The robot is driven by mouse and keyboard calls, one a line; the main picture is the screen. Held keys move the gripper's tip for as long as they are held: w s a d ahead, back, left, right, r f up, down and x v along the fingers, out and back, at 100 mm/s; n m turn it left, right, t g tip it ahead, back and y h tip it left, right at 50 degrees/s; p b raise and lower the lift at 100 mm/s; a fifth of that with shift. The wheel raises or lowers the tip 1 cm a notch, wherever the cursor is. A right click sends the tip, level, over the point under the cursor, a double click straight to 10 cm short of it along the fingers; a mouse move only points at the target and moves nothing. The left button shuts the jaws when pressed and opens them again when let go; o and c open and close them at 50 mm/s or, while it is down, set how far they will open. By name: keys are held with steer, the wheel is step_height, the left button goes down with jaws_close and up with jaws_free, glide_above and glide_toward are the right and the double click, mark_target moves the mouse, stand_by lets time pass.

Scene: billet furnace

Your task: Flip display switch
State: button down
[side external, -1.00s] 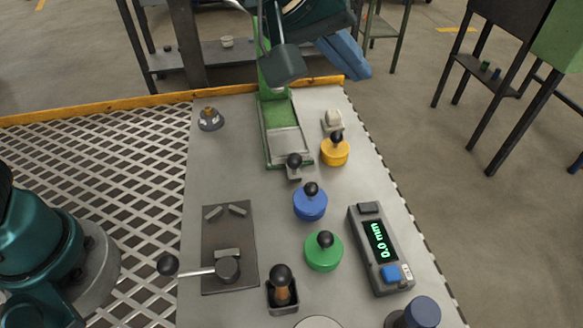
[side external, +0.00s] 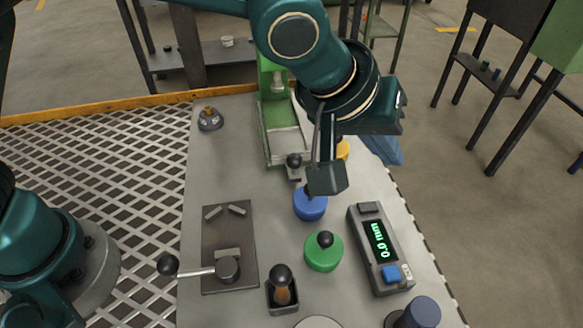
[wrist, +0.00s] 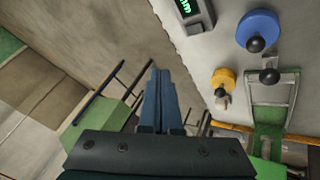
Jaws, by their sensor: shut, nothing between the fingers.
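The grey display box (side external: 365,228) lies on the right side of the table, its green readout showing 0.0 mm. A blue switch (side external: 392,273) sits on its near end, beside a small white label. Part of the display box (wrist: 197,15) also shows at the top of the wrist view; its blue switch is out of that view. My gripper (side external: 394,160) is above the table's right edge, beyond the display box and apart from it. Its blue fingers are partly hidden by my wrist. In the wrist view my gripper (wrist: 160,72) is shut and empty.
A blue knob (side external: 310,205) and a green knob (side external: 323,253) stand left of the display box. A yellow knob (wrist: 222,80) is partly hidden by my wrist in the side view. A dark cylinder (side external: 422,312) stands at the near right. A lever plate (side external: 212,258) lies at left.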

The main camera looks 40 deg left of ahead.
mark_target(360, 210)
steer(key=shift+s+a+f, duration=0.15)
steer(key=shift+f, duration=1.15)
steer(key=shift+s+a+f, duration=0.15)
steer(key=shift+f, duration=1.1)
steer(key=shift+s+a+f, duration=0.15)
steer(key=shift+f, duration=1.15)
steer(key=shift+f, duration=0.1)
steer(key=shift+f, duration=0.3)
steer(key=shift+s+f, duration=0.1)
steer(key=shift+f, duration=0.2)
steer(key=shift+r, duration=0.1)
steer(key=shift+r, duration=0.65)
steer(key=shift+w+d+r, duration=0.15)
steer(key=shift+w+r, duration=0.05)
steer(key=shift+r, duration=1.05)
steer(key=shift+w+d+r, duration=0.1)
steer(key=shift+w+r, duration=0.1)
steer(key=shift+r, duration=1)
